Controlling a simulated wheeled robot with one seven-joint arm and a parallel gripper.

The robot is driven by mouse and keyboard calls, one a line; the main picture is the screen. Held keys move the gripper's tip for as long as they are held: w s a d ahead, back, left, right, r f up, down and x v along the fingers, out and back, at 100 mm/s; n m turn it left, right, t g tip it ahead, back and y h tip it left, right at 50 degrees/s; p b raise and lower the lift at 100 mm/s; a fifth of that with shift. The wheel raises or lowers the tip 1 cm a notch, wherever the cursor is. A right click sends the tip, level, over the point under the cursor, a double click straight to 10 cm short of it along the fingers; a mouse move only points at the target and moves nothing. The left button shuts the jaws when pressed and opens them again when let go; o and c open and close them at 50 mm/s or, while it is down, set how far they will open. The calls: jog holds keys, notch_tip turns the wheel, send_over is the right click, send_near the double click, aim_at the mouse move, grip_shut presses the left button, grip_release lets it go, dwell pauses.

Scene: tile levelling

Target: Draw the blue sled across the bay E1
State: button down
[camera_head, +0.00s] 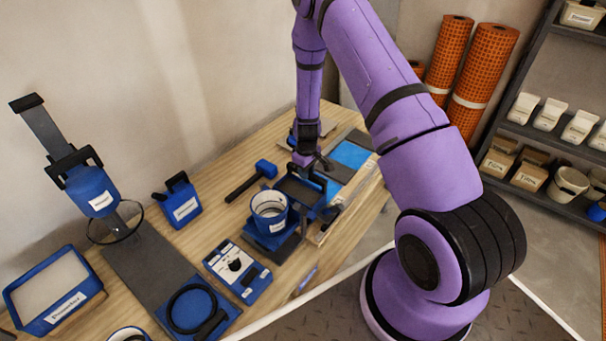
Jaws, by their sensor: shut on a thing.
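My gripper (307,162) is at the far part of the wooden bench, pointing down. It is shut on the blue sled (331,187), which has a dark tray-like top and sits low over the bench. The jaws and the exact grip are small and partly hidden by my wrist. A bright blue panel (350,154) with grey strips lies just behind and right of the sled. I cannot read a label that marks bay E1.
A blue-based pot (269,212) stands close left of the sled. A blue-headed mallet (253,181) lies behind it. Shelves and orange rolls (482,70) stand at right.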

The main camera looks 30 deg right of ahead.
jog(key=w+d, duration=0.4)
jog(key=d, duration=0.7)
jog(key=w+d, duration=0.5)
jog(key=d, duration=0.6)
jog(key=shift+d, duration=0.2)
jog(key=c, duration=1)
grip_release()
jog(key=shift+o, duration=0.2)
notch_tip(320, 180, up, 11)
jog(key=shift+f, duration=0.1)
